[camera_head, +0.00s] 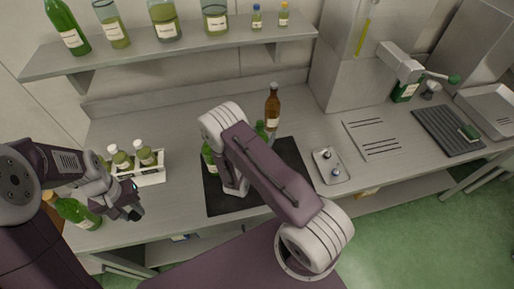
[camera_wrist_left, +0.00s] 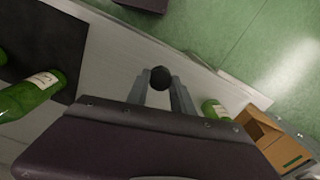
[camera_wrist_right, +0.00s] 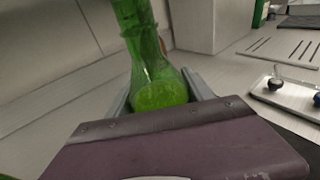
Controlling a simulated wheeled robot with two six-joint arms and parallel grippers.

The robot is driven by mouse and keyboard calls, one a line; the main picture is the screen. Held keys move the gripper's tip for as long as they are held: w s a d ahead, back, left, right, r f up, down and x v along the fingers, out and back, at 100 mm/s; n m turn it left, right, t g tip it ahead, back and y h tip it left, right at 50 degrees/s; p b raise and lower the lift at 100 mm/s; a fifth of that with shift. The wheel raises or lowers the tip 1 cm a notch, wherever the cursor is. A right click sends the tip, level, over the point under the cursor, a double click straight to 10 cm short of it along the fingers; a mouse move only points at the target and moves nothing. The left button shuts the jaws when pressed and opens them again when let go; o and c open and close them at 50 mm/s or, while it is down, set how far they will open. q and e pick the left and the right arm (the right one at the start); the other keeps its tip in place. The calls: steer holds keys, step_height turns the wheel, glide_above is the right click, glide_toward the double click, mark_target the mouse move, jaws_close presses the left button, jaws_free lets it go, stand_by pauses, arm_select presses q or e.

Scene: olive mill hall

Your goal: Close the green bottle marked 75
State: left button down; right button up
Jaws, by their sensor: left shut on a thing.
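My left gripper (camera_wrist_left: 160,88) is shut on a small dark round piece (camera_wrist_left: 160,77), seen end-on between its fingertips. In the head view this gripper (camera_head: 132,212) is over the front left of the bench. In the right wrist view a green bottle (camera_wrist_right: 158,72) stands between the fingers of my right gripper (camera_wrist_right: 160,92); its top is out of view. I cannot tell whether the fingers press on it. Green bottles show beside (camera_head: 208,157) and behind (camera_head: 260,130) my right arm, partly hidden. Another green bottle (camera_head: 77,212) is at the front left. No number is readable.
A white rack (camera_head: 152,177) holds several small bottles behind my left gripper. A brown bottle (camera_head: 272,105) stands behind the black mat (camera_head: 292,155). A small tray (camera_head: 331,166) with knobs lies to the right. A shelf (camera_head: 190,50) of bottles hangs above.

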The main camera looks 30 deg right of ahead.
jaws_close()
steer(key=shift+w+r, duration=0.1)
steer(key=shift+r, duration=0.1)
